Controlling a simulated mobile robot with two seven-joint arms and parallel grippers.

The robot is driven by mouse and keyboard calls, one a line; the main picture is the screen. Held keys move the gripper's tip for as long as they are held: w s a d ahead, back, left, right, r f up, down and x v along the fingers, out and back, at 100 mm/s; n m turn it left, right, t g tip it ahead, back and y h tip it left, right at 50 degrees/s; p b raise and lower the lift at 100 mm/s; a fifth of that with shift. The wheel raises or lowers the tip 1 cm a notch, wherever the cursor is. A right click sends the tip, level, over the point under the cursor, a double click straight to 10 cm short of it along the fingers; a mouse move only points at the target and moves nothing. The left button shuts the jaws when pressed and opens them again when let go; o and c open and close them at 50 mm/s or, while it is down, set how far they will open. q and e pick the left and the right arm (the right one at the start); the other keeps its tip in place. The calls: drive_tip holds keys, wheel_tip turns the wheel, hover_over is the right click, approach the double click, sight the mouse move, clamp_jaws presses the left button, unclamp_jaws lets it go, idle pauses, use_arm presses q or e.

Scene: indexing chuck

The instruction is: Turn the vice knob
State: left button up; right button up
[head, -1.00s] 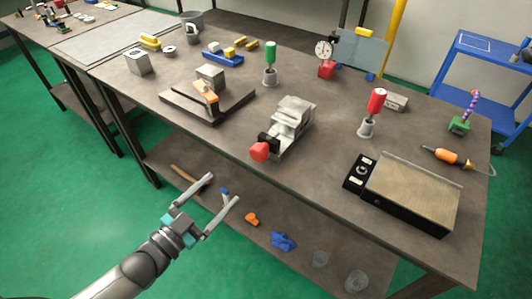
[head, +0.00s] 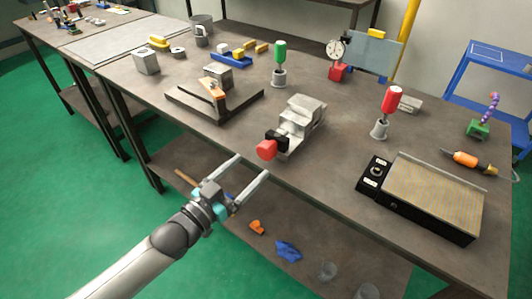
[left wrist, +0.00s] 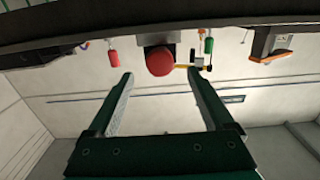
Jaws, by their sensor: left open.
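The grey metal vice (head: 301,122) stands near the front edge of the workbench. Its red knob (head: 266,150) faces the front left and juts out by the table edge. My left gripper (head: 254,167) is open and empty, just in front of and below the knob, with its fingers pointing toward it. In the left wrist view the red knob (left wrist: 160,61) shows beyond the fingertips, centred between the two open fingers (left wrist: 158,76). The knob appears apart from the fingers. My right gripper is not in view.
The dark workbench (head: 330,180) holds a black-based plate device (head: 433,197) at right, a red-handled tool (head: 390,100), a green-handled tool (head: 280,58) and an angled fixture (head: 214,95) left of the vice. A lower shelf (head: 260,215) holds loose items. The front floor is clear.

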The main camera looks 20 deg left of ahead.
sight(262, 155)
use_arm(q)
drive_tip(key=shift+b+x, duration=0.65)
drive_tip(key=shift+x, duration=3.25)
drive_tip(key=shift+c, duration=0.3)
drive_tip(key=c, duration=1.3)
drive_tip(key=shift+m+p, duration=0.8)
drive_tip(key=shift+m, duration=0.2)
drive_tip(key=shift+f+m+p, duration=0.1)
drive_tip(key=shift+m+p, duration=0.4)
drive_tip(key=shift+m, duration=0.7)
drive_tip(key=o, duration=1.4)
drive_tip(key=shift+c, duration=0.2)
drive_tip(key=shift+a, duration=0.1)
